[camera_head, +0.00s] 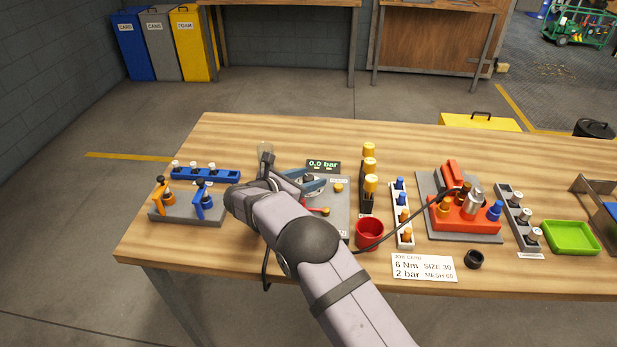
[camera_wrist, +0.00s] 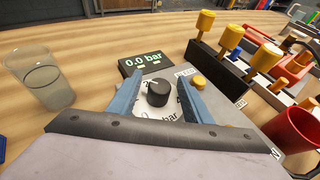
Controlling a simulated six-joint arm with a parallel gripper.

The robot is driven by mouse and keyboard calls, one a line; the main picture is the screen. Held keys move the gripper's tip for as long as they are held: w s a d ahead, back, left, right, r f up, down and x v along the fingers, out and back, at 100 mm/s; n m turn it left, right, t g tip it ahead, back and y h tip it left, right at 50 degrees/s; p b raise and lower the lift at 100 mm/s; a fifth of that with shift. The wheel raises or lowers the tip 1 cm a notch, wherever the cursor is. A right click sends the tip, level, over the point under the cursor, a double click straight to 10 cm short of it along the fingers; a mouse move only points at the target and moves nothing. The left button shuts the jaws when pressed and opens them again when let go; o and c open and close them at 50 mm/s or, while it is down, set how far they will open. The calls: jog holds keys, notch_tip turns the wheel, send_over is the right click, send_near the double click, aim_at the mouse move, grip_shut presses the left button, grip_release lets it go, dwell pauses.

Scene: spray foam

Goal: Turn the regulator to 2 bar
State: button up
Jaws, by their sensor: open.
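The regulator is a black round knob (camera_wrist: 158,92) on a pale dial face, seen in the wrist view. My gripper (camera_wrist: 157,88) has two blue-grey fingers, open, one on each side of the knob. Gaps show between the fingers and the knob. In the head view my gripper (camera_head: 312,182) is over the regulator's grey plate (camera_head: 338,212), and my arm hides part of that plate.
A clear cup (camera_wrist: 41,78) stands left of the regulator. A yellow button (camera_wrist: 198,82) sits close to the right finger. Yellow-capped posts (camera_head: 370,170) and a red cup (camera_head: 369,233) stand to the right. A job card (camera_head: 424,267) reads 6 Nm, 2 bar.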

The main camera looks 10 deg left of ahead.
jog(key=c, duration=1.1)
jog(key=shift+o, duration=0.2)
jog(key=shift+w+m+g+h+b, duration=0.15)
jog(key=shift+m+g+h+b, duration=0.2)
jog(key=shift+b, duration=0.25)
jog(key=shift+r+m+g+h+b, duration=0.1)
jog(key=shift+m+g+h+b, duration=0.15)
jog(key=shift+m+h+b, duration=0.15)
jog(key=o, duration=1.1)
jog(key=shift+c, duration=0.2)
jog(key=shift+s+a, duration=0.1)
jog(key=shift+s, duration=0.1)
